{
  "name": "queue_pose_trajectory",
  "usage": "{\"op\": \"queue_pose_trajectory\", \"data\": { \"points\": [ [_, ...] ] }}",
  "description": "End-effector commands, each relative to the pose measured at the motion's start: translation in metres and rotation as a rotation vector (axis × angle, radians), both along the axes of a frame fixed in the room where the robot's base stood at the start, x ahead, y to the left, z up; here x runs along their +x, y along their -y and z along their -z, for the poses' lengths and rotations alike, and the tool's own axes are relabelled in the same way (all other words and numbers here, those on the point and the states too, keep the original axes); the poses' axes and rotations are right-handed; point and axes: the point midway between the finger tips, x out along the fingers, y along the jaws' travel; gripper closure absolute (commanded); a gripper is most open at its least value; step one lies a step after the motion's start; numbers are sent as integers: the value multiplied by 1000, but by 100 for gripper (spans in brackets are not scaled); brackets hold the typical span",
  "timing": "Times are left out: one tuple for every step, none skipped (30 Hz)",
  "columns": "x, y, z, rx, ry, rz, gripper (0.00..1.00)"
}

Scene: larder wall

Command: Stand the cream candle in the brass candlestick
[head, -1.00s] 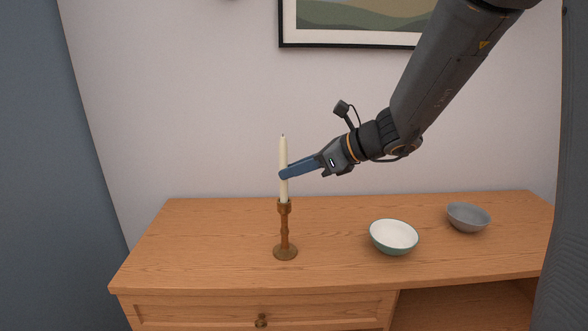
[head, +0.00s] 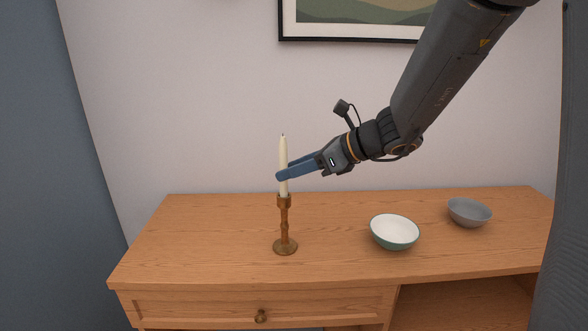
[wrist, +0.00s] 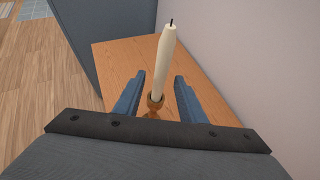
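The cream candle (head: 283,153) stands upright with its lower end in the cup of the brass candlestick (head: 284,226), which stands on the wooden cabinet top. My gripper (head: 284,172) is at the candle's lower half, with a blue finger on either side. In the wrist view the candle (wrist: 164,60) rises between the two open fingers of my gripper (wrist: 157,90), with a gap on both sides. The candlestick's cup (wrist: 155,101) shows below it. The candle's foot inside the cup is hidden.
A white bowl with a green outside (head: 394,232) and a grey bowl (head: 469,212) stand to the right on the cabinet top (head: 210,235). A framed picture (head: 360,41) hangs on the wall behind. The top left of the candlestick is clear.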

Motion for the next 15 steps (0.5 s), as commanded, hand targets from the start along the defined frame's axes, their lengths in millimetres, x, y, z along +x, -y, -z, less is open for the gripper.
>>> {"op": "queue_pose_trajectory", "data": {
  "points": [
    [0,1,0,0,0,0,63],
    [-1,2,-1,0,0,1,63],
    [-1,4,-2,0,1,2,63],
    [-2,6,-4,0,2,1,63],
    [-4,8,-6,0,3,1,63],
    [-6,12,-8,0,4,2,63],
    [-8,16,-10,0,4,2,63],
    [-10,20,-13,-1,4,3,63],
    [-13,25,-16,0,5,3,63],
    [-15,29,-19,-1,5,2,63],
    [-17,33,-22,0,5,3,63],
    [-20,38,-24,-1,3,4,63],
    [-23,41,-26,-1,3,3,63],
    [-25,44,-29,-1,3,3,63],
    [-27,48,-31,-1,3,3,63]
  ]
}}
